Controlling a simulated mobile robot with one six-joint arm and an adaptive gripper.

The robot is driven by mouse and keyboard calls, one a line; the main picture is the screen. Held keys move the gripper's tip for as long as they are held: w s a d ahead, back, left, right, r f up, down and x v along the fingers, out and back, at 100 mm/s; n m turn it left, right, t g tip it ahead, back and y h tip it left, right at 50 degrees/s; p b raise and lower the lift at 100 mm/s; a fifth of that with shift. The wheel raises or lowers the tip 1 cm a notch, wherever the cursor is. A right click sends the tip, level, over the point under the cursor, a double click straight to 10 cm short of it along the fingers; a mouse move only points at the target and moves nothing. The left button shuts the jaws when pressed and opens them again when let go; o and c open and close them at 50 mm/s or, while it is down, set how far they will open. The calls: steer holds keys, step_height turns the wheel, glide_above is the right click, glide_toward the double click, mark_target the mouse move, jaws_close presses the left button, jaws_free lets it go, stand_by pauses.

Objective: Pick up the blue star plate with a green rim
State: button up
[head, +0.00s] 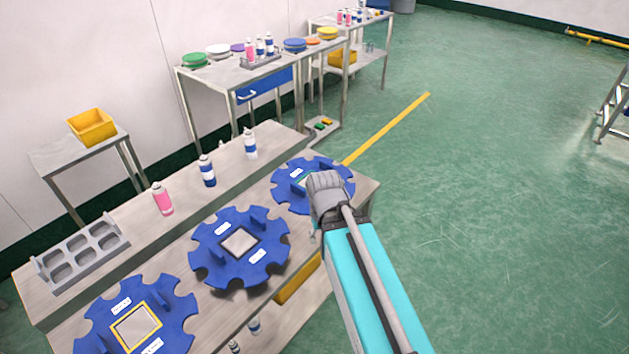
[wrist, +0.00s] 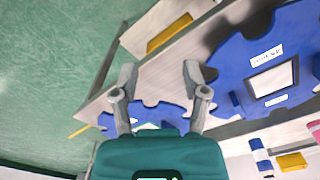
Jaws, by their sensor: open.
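The blue star plate with a green rim (head: 284,187) lies flat at the far right end of the bench. A bit of green edge shows around its centre square; my arm hides the rest of the centre in the head view. In the wrist view its notched blue edge (wrist: 158,114) shows beyond and between my fingers, partly covered by my gripper body. My gripper (wrist: 160,73) is open and empty, above the plate. In the head view my gripper (head: 325,190) overlaps the plate's right-hand part.
A blue star plate with a pale centre frame (head: 210,245) and one with a yellow rim (head: 170,300) lie to the left on the bench. A pink can (head: 162,199), two blue-and-white cans (head: 207,171) and a grey rack (head: 118,238) stand on the raised shelf behind.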

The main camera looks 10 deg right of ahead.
step_height(320, 180, up, 6)
steer(key=n+p, duration=0.6)
steer(key=n, duration=0.1)
glide_above(297, 186)
steer(key=shift+d+r, duration=0.1)
step_height(297, 186, down, 9)
steer(key=b, duration=0.8)
steer(key=shift+r, duration=0.15)
steer(key=shift+b, duration=0.4)
steer(key=shift+w+f+b, duration=0.1)
steer(key=shift+f+b, duration=2.35)
steer(key=shift+f, duration=0.15)
jaws_close()
